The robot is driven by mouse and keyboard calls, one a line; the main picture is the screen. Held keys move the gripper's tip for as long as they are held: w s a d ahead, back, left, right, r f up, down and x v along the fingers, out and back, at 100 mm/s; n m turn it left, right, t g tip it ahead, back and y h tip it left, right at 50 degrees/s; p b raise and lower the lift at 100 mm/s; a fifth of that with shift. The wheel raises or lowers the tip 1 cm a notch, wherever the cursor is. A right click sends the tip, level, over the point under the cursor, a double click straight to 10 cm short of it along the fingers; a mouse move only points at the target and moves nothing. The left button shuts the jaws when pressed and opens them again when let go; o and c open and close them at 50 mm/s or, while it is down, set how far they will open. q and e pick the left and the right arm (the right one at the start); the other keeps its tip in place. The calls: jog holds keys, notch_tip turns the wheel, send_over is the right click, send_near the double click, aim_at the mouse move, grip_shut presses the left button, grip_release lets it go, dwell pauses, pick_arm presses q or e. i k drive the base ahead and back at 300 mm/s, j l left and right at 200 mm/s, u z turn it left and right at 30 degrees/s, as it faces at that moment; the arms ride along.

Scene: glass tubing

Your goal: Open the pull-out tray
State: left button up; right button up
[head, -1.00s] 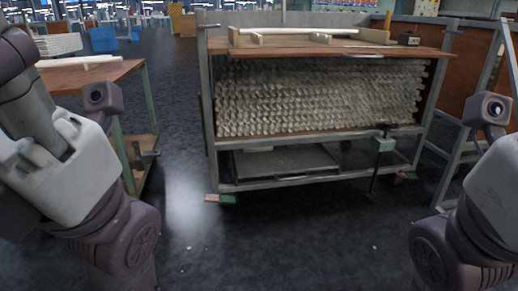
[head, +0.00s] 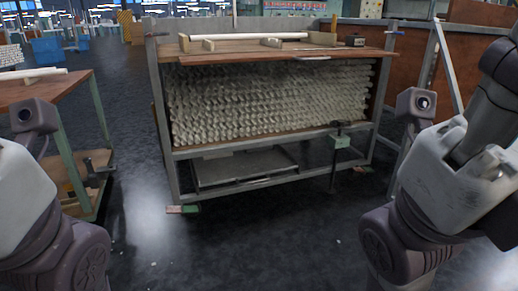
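A metal-framed cart (head: 164,140) stands ahead, packed with stacked glass tubing (head: 270,103). A flat grey tray (head: 245,167) lies low in the cart, under the tubing, and looks pushed in between the frame's rails. The cart's wooden top (head: 250,52) has a thin metal strip, perhaps a handle, at its front edge. I cannot tell for certain which of these is the pull-out part. My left arm shows at the left edge and my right arm at the right. Both are apart from the cart, and neither gripper's fingers are in view.
A green clamp-like fitting (head: 342,141) on an upright post stands at the cart's front right. A wooden-topped table (head: 50,88) is at the left, and brown panels (head: 440,60) are behind at the right. The dark floor (head: 250,245) in front of the cart is clear.

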aim_at(241, 166)
jog(key=i+j, duration=0.3)
jog(key=i, duration=0.25)
jog(key=i+j+z, duration=0.1)
jog(key=i+j, duration=0.15)
jog(key=i, duration=0.25)
jog(key=i+j, duration=0.35)
jog(key=i, duration=0.15)
jog(key=i+l+z, duration=0.05)
